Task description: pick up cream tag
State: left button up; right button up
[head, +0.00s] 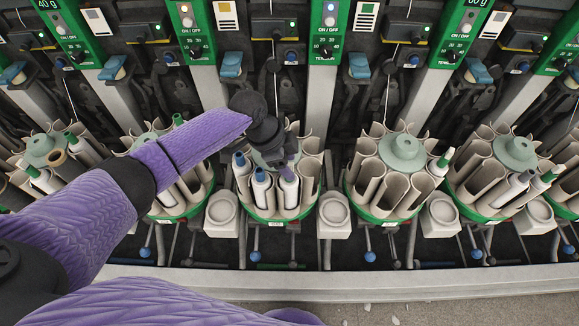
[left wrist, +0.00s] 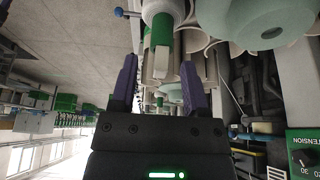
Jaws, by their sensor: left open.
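Beyond the fingertips is a pale cream flat-looking piece (left wrist: 160,63), just below a green part on a white bobbin (left wrist: 161,12). I cannot tell whether this piece is the cream tag. My right gripper is not in view.
Other magazines with cream tubes stand on both sides, one (head: 365,187) to the right. White square-based cups (head: 333,212) stand between them. A pale rail (head: 400,284) runs along the front. Green control panels (head: 326,35) and blue levers (head: 359,66) are behind.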

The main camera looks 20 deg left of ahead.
pick_arm(q)
grip_shut()
jog(key=shift+r, duration=0.1)
notch_tip(320, 180, up, 13)
jog(key=p, duration=0.6)
